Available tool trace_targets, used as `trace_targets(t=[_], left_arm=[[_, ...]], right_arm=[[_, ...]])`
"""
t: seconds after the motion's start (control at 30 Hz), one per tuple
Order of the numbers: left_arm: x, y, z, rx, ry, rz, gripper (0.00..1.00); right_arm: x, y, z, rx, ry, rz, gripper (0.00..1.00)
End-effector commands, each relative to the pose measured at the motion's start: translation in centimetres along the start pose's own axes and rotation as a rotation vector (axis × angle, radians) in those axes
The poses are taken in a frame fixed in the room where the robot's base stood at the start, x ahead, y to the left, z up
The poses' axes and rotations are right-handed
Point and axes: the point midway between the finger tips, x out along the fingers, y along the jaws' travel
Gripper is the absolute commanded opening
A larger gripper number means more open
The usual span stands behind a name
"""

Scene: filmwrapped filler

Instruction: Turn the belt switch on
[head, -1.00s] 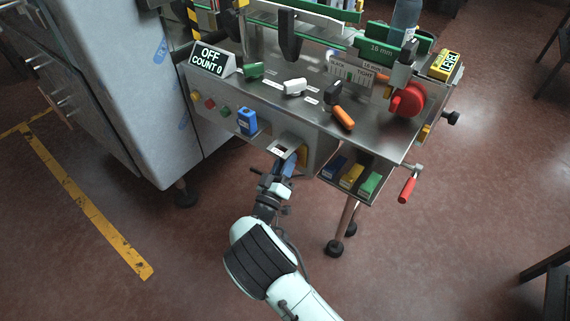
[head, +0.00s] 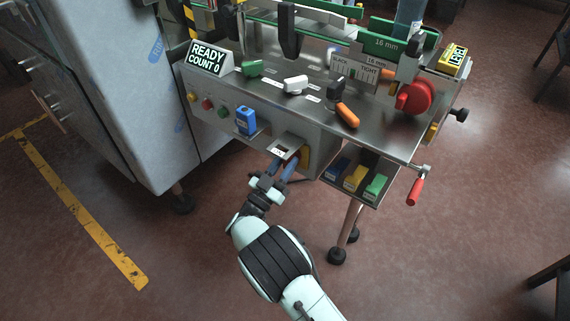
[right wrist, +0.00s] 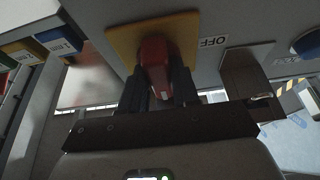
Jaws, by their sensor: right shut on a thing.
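The belt switch shows in the right wrist view as a red handle (right wrist: 155,62) on a yellow plate (right wrist: 118,40), with an "OFF" label (right wrist: 214,41) beside it. In the head view the yellow plate (head: 305,158) is on the front panel of the steel machine. My right gripper (right wrist: 160,88) is shut on the red handle, one finger on each side; it also shows in the head view (head: 285,166). The gripper hides part of the handle. The display (head: 208,58) reads "READY COUNT 0". My left gripper is not in view.
A shelf with blue, yellow and green blocks (head: 355,178) sits right of the switch. A blue item (head: 246,120) stands on a small ledge to the left, near several push buttons (head: 208,104). A red-handled crank (head: 415,191) sticks out at the right. The floor in front is clear.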

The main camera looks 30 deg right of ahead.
Motion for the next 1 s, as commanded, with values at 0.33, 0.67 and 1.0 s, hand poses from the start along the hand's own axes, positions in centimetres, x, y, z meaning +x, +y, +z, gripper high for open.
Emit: trace_targets(t=[0.33, 0.67, 1.0], left_arm=[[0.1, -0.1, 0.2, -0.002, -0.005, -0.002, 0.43], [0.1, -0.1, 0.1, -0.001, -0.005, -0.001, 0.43], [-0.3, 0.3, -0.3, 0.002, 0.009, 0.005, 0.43]], right_arm=[[-0.1, 0.0, 0.1, 0.009, -0.004, 0.003, 0.0], [-0.1, 0.0, 0.1, 0.009, -0.002, 0.003, 0.51], [-2.1, -0.1, 0.0, 0.008, -0.002, -0.001, 0.51]])
